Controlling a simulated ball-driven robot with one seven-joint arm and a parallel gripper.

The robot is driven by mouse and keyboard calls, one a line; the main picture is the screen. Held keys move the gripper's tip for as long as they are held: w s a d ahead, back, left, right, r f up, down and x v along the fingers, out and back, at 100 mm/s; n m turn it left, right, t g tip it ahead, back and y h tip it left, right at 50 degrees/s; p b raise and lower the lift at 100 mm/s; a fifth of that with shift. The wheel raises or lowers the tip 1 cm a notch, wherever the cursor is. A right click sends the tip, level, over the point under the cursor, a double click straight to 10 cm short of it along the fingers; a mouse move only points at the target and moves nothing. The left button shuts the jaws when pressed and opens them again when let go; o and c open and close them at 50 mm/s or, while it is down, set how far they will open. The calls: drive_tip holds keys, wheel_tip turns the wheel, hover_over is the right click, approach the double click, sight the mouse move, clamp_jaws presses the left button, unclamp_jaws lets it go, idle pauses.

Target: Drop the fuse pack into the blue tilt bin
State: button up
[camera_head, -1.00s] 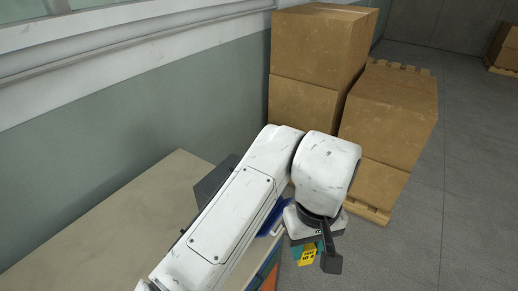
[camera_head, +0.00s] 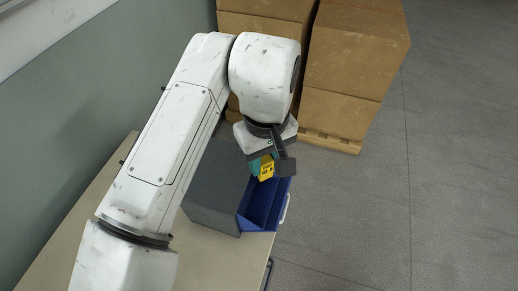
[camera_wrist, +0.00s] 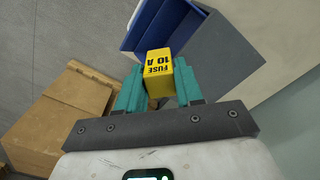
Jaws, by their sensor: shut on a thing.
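The yellow fuse pack (camera_wrist: 159,72), marked "FUSE 10 A", is gripped between the teal fingers of my gripper (camera_wrist: 160,88) in the wrist view. In the head view the fuse pack (camera_head: 266,170) hangs at my gripper (camera_head: 268,165), in front of part of the blue tilt bin (camera_head: 257,212). The bin is open and tilted out of a dark grey housing (camera_head: 205,190) on the bench. The bin also shows at the top of the wrist view (camera_wrist: 150,25), beside the fuse pack. The pack appears above the bin's far end; its exact height is unclear.
The beige bench (camera_head: 215,265) runs along the wall on the left. Cardboard boxes (camera_head: 345,70) stand on a pallet (camera_head: 330,141) behind my gripper. The grey floor (camera_head: 450,190) to the right is clear. My arm covers part of the bench and housing.

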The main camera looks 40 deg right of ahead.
sight(264, 177)
drive_tip(key=shift+f+b, duration=3)
drive_tip(key=shift+f, duration=0.3)
drive_tip(key=o, duration=1.1)
wheel_tip(264, 177, up, 11)
drive_tip(key=shift+f+b, duration=0.1)
drive_tip(key=shift+b, duration=0.2)
